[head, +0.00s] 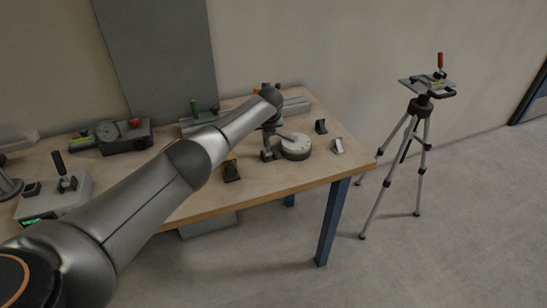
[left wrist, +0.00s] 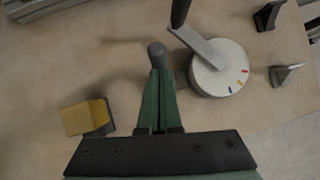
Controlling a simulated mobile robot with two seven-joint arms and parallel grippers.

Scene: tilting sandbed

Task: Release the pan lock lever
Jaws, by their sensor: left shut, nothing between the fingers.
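A round pale dial (head: 296,147) with coloured marks lies near the table's right end. It also shows in the left wrist view (left wrist: 220,72), where a grey arm (left wrist: 198,44) with a dark handle (left wrist: 180,12) reaches over it. A grey rounded knob (left wrist: 157,52) stands just beyond my fingertips; I cannot tell whether they touch. My left gripper (left wrist: 159,78) is shut and empty, pointing down just left of the dial. In the head view my wrist partly hides this area. I cannot tell which part is the pan lock lever. My right gripper is not in view.
A yellow-topped dark block (left wrist: 87,117) lies left of my fingers. Two small brackets (head: 320,126) (head: 338,145) stand right of the dial, near the table edge. A tripod (head: 422,125) with an orange-handled head stands on the floor. Gauges and a green-lit box (head: 55,200) occupy the left.

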